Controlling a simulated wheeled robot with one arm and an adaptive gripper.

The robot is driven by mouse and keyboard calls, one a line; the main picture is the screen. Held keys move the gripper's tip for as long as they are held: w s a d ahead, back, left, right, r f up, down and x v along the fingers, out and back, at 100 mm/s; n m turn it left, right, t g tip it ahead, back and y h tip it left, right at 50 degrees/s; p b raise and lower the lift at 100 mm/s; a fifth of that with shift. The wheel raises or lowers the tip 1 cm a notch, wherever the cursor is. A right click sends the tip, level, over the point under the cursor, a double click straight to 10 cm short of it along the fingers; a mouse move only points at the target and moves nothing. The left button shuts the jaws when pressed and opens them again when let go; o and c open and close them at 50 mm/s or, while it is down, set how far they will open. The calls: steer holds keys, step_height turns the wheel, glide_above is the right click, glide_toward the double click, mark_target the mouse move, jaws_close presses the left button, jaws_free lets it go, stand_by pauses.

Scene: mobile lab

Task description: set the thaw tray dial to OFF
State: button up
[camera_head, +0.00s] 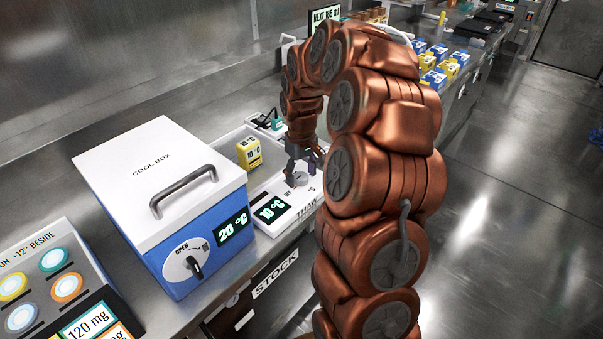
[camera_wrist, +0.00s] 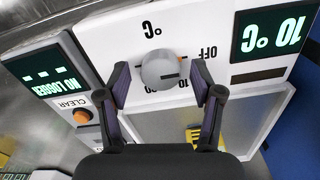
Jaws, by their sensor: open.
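The thaw tray (camera_head: 318,201) is a white unit beside the cool box, with a lit display (camera_head: 272,208) reading 10 °C. Its round grey dial (camera_wrist: 165,70) is on the white panel in the wrist view, with "OFF" printed to its right and other partly covered marks around it. In the head view my gripper (camera_head: 303,164) is low over the panel.
The blue and white cool box (camera_head: 165,175) stands to the left, its display reading 20 °C. A yellow carton (camera_head: 249,153) sits in the tray. A panel reading NO LOGGER (camera_wrist: 58,75) has an orange CLEAR button (camera_wrist: 82,117). The floor at right is clear.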

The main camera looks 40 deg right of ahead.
mark_target(301, 175)
step_height(301, 175, up, 12)
stand_by(0.6)
stand_by(0.5)
